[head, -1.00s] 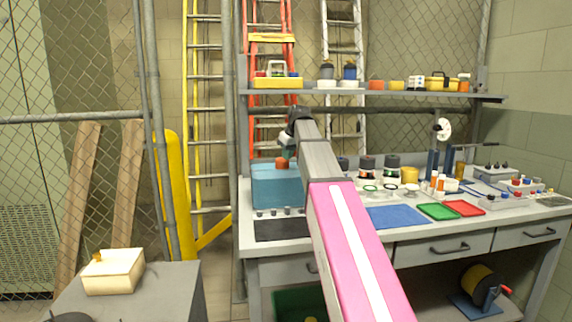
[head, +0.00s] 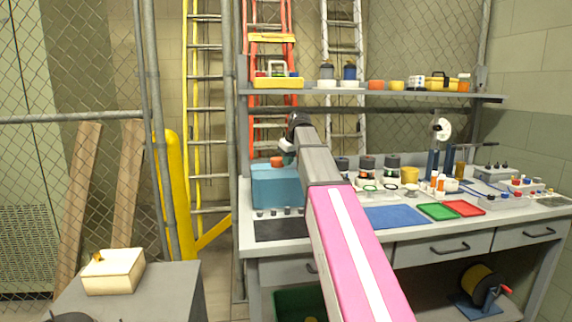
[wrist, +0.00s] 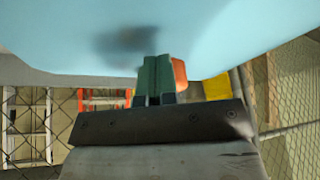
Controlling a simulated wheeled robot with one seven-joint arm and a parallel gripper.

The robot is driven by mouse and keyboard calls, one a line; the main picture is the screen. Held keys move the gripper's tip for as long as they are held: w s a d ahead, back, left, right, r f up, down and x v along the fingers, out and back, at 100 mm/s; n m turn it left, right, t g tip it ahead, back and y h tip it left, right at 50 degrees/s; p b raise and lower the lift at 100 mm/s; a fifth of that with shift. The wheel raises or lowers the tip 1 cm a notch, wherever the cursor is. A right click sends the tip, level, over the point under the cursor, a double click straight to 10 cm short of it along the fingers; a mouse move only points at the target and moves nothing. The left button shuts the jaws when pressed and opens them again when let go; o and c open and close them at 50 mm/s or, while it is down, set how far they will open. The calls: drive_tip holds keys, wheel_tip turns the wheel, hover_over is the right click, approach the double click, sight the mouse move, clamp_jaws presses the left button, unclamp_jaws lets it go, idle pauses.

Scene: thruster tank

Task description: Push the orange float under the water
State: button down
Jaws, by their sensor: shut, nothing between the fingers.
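The orange float (head: 277,161) shows at the top of the blue water tank (head: 277,187), at the bench's left end in the head view. My gripper (head: 287,157) is at the tank's top, just right of the float; its fingertips are hard to make out there. In the wrist view, the shut green fingers (wrist: 156,72) point towards the pale blue tank surface (wrist: 230,35), with a dark blurred patch ahead of them. The float (wrist: 179,74) shows beside the fingers, partly hidden by them. I cannot tell whether they touch.
A shelf (head: 380,93) with jars and boxes runs above the bench. Jars, a blue mat (head: 395,217), and green (head: 438,211) and red (head: 464,208) trays lie right of the tank. A dark mat (head: 282,230) lies in front. A fence post (head: 232,150) stands left.

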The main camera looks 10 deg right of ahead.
drive_tip(key=shift+f, duration=1.4)
drive_tip(key=shift+f, duration=0.15)
drive_tip(key=shift+s+f, duration=0.55)
drive_tip(key=shift+f, duration=0.25)
drive_tip(key=shift+s, duration=0.15)
drive_tip(key=shift+r, duration=0.1)
idle(0.3)
wheel_tip(320, 180, up, 12)
drive_tip(key=w, duration=0.1)
drive_tip(key=shift+w, duration=0.2)
idle(2.0)
